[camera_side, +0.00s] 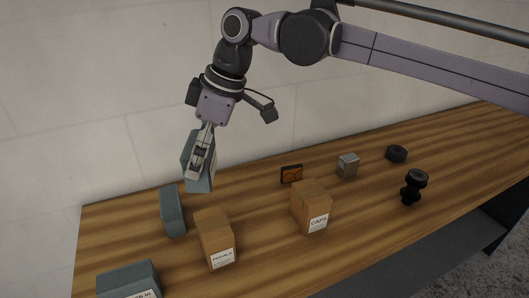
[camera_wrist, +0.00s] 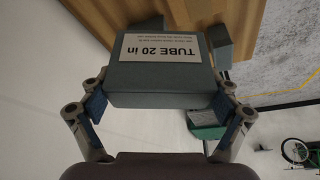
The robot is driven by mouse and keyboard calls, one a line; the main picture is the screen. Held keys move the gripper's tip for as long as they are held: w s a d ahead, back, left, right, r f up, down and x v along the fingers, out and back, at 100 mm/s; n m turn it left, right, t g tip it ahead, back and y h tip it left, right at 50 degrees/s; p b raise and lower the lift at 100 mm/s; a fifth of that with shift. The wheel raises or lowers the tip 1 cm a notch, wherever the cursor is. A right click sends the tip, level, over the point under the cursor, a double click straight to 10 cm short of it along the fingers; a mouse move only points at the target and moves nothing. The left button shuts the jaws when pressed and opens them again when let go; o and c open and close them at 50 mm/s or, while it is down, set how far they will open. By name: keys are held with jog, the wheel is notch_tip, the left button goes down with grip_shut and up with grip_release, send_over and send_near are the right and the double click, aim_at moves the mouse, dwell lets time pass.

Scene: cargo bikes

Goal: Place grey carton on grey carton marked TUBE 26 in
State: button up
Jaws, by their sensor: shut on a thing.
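My gripper (camera_side: 201,158) is shut on a grey carton (camera_side: 208,174) and holds it in the air above the left end of the bench. In the wrist view this carton (camera_wrist: 160,96) sits between both fingers, its label reading TUBE 20 in upside down. The other grey carton (camera_side: 124,277), with a label ending in 26 in, lies on the bench at the lower left, partly cut by the picture's edge. It is below and to the left of my gripper, well apart from the held carton.
Another grey carton (camera_side: 172,211) stands on the wooden bench (camera_side: 265,245) below the held one. Brown cartons marked PEDALS (camera_side: 212,233) and CAPS (camera_side: 309,202) stand nearby. Farther right are a small grey box (camera_side: 348,165), a dark ring (camera_side: 396,153) and a black part (camera_side: 412,188).

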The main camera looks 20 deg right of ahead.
jog(key=s+a+r+n+g, duration=0.2)
jog(key=s+a+n, duration=0.2)
jog(key=a, duration=0.3)
send_over(125, 276)
jog(key=shift+n, duration=0.3)
notch_tip(125, 276, down, 7)
jog(key=shift+f, duration=2)
jog(key=shift+f, duration=0.15)
jog(key=o, duration=1)
